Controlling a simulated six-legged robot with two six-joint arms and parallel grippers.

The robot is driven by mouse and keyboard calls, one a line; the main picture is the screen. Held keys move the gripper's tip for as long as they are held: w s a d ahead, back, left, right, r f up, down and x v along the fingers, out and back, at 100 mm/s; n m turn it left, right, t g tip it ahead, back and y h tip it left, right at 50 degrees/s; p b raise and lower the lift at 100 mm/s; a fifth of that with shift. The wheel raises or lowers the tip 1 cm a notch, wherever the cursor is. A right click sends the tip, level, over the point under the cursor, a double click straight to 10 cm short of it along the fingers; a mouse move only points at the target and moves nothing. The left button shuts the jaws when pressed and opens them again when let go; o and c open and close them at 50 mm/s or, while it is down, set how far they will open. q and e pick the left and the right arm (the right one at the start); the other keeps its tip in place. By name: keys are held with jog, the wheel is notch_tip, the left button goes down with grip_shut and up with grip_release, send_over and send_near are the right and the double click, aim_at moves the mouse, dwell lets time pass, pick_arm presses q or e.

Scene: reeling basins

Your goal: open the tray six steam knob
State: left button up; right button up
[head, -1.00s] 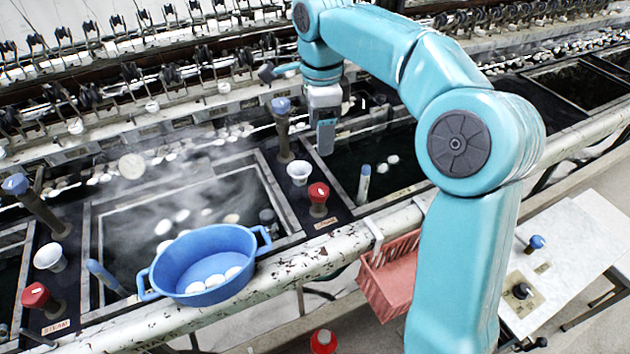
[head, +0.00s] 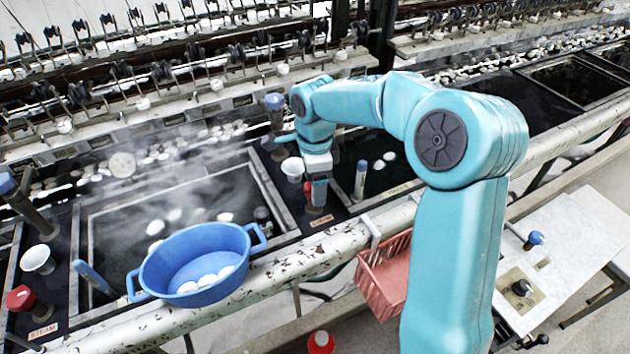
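A red steam knob (head: 307,189) stands on the dark strip between two basins, with a small label (head: 321,221) in front of it. My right gripper (head: 319,196) points down right at this knob and covers much of it. I cannot tell whether its fingers are open or closed around the knob. A second red knob (head: 20,298) stands at the far left, with a label reading STEAM (head: 43,331). I can read no tray number on either. My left gripper is not in view.
A blue basin (head: 160,272) with white cocoons sits on the front rail, left of my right gripper. A white cup (head: 293,168) and a blue-topped post (head: 274,102) stand close behind it. A red crate (head: 372,285) hangs at the rail.

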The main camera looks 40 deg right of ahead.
jog(key=c, duration=1.1)
jog(key=shift+o, duration=0.2)
jog(key=shift+n, duration=0.3)
jog(key=n, duration=0.3)
jog(key=shift+n+p, duration=0.3)
jog(key=n, duration=0.4)
jog(key=shift+w+n, duration=0.1)
jog(key=shift+n, duration=0.2)
jog(key=n+p, duration=0.1)
jog(key=n, duration=0.7)
jog(key=shift+p, duration=0.35)
jog(key=shift+n, duration=0.5)
